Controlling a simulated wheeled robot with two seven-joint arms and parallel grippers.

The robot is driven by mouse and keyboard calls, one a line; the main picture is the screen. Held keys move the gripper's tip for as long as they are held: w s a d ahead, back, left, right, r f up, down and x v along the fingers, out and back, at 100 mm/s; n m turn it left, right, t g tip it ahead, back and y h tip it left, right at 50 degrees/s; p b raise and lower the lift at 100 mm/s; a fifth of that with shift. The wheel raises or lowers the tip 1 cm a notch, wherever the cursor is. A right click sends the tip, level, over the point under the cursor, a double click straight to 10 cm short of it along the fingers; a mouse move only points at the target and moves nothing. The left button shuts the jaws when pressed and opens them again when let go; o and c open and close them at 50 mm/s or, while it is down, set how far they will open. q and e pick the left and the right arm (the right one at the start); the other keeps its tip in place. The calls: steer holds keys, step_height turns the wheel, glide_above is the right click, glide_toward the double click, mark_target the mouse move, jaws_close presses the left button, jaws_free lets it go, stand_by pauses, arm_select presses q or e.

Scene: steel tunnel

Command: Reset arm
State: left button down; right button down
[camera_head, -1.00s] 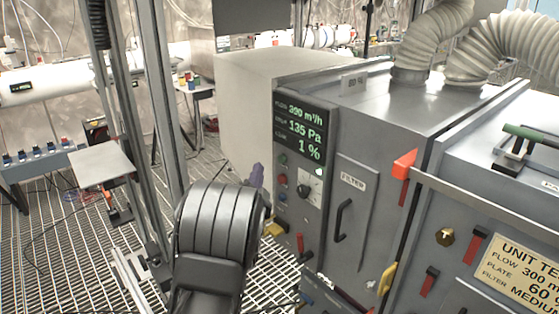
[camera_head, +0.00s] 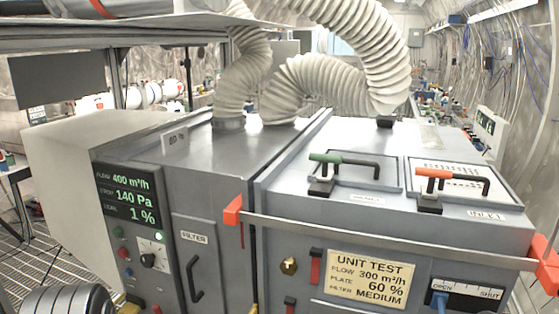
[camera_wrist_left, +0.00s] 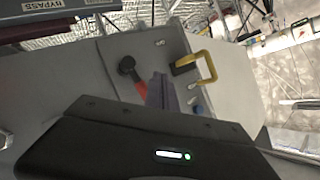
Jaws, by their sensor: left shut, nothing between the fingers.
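My left arm shows in the head view only as a dark rounded link at the bottom left corner. My left gripper (camera_wrist_left: 163,92) shows in the left wrist view as purple-grey fingers closed together, with nothing held. In that view the fingers point at a grey panel (camera_wrist_left: 230,80) with a yellow handle (camera_wrist_left: 207,66) and a black knob with a red-orange part (camera_wrist_left: 127,66). I cannot tell whether the fingers touch the panel. My right gripper is not in view.
The grey filter unit (camera_head: 215,150) fills the middle, with a lit display (camera_head: 128,197), a FILTER door handle (camera_head: 194,280) and a bar (camera_head: 380,238) across its front. White ribbed hoses (camera_head: 320,85) rise from its top. Open floor grating (camera_head: 45,262) lies at the left.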

arm_select(q)
steer(key=s+d+f+n+g+h, duration=0.3)
steer(key=s+d+f+g+h, duration=0.3)
steer(key=s+d+f, duration=1.05)
steer(key=s+d+f+n+g+h, duration=0.1)
steer(key=s+d+f+g, duration=0.1)
steer(key=s+d, duration=0.5)
steer(key=s+d+f+n+g+h, duration=0.1)
steer(key=s+d+f+g, duration=0.1)
steer(key=s+d+g, duration=0.2)
steer(key=s+d, duration=0.3)
steer(key=s, duration=0.1)
steer(key=shift+s+d+f+h, duration=0.15)
steer(key=shift+s+f+h, duration=0.05)
steer(key=shift+f+h, duration=0.2)
